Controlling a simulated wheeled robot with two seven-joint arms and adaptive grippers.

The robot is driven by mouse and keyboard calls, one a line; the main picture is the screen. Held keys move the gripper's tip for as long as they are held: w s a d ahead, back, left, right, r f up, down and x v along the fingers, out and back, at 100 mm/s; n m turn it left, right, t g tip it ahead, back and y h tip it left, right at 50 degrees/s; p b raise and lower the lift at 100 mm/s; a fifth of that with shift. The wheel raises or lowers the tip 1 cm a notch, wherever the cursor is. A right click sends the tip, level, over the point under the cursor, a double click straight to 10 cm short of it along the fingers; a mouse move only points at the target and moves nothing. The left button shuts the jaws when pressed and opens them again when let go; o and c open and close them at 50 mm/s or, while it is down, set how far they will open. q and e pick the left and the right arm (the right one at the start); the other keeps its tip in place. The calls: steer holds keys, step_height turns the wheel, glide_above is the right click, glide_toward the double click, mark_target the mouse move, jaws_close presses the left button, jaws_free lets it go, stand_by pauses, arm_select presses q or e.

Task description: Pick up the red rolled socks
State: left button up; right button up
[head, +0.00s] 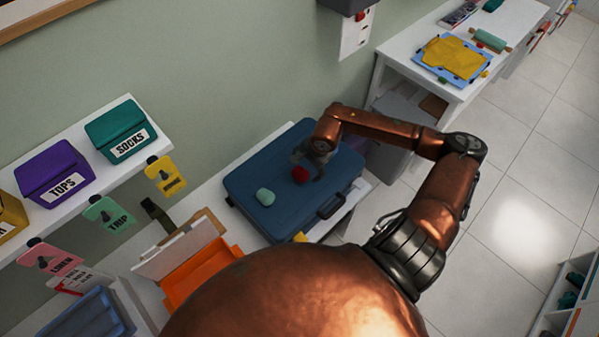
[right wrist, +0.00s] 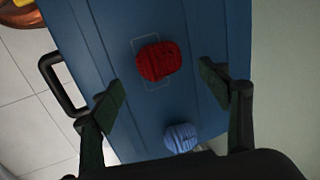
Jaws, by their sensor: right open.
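The red rolled socks (head: 300,174) lie on top of the closed blue suitcase (head: 262,167). In the right wrist view the red socks (right wrist: 159,61) sit ahead of and between the fingers, apart from both, on a faintly outlined rectangle. My right gripper (head: 318,160) is over the suitcase, close to the red socks; in the wrist view the gripper (right wrist: 160,88) has its fingers spread wide with nothing between them. My left gripper is not in view.
The suitcase handle (head: 331,206) is at its front edge. An orange box (head: 197,268) stands to the left. A shelf holds the teal SOCKS bin (head: 118,125) and purple TOPS bin (head: 53,171). A white table (head: 391,55) stands at the back right.

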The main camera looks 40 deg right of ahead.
mark_target(302, 171)
steer(key=x, duration=0.2)
steer(key=p+x, duration=0.1)
steer(key=x, duration=0.2)
steer(key=shift+w+a+f, duration=0.15)
steer(key=shift+a+f, duration=0.05)
steer(key=shift+f, duration=0.05)
steer(key=shift+c, duration=0.5)
steer(key=c, duration=1.1)
